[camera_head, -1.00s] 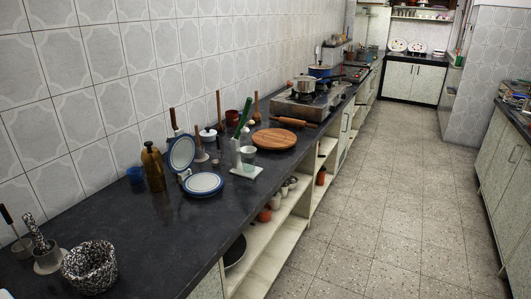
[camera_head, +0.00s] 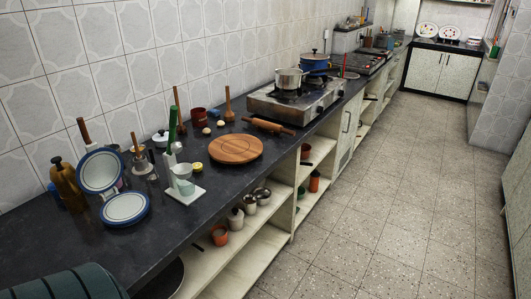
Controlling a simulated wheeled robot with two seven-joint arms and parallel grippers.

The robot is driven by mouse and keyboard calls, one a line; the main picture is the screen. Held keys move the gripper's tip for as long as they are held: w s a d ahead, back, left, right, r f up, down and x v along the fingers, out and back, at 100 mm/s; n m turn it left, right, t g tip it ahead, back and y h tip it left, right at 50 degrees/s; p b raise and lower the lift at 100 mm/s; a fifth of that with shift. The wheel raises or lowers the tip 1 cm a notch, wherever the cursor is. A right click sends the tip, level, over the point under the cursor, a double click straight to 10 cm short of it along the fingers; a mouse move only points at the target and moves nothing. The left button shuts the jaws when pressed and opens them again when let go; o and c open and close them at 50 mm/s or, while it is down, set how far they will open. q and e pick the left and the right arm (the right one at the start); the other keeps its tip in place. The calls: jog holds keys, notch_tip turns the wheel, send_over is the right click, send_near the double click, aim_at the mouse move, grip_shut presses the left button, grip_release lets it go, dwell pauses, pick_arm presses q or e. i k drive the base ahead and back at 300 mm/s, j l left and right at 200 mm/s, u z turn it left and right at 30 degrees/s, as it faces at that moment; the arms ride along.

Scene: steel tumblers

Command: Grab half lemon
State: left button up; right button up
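A small yellow piece (camera_head: 197,167), which looks like the half lemon, lies on the dark counter (camera_head: 225,187). It sits just left of the round wooden board (camera_head: 236,149) and behind the white square dish with a small glass bowl. It is too small to tell which way its cut face points. Neither of my grippers shows in the head view.
A bottle with a green top (camera_head: 172,130), a blue-rimmed plate (camera_head: 124,208) and a brown bottle (camera_head: 68,184) stand left of the yellow piece. A rolling pin (camera_head: 268,126) and stove (camera_head: 297,99) lie beyond. The floor (camera_head: 365,215) at right is clear.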

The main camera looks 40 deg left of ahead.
aim_at(197, 167)
jog(key=i+l, duration=0.1)
jog(key=i, duration=0.5)
jog(key=i+l+u, duration=0.15)
jog(key=i, duration=0.45)
jog(key=i+l+u, duration=0.15)
jog(key=i+u, duration=0.3)
jog(key=i+l+u, duration=0.2)
jog(key=u, duration=0.25)
jog(key=i+l+u, duration=0.35)
jog(key=u, duration=0.15)
jog(key=i+l+u, duration=0.15)
jog(key=l+u, duration=0.3)
jog(key=i+l+u, duration=0.15)
jog(key=l+u, duration=0.3)
jog(key=l, duration=0.1)
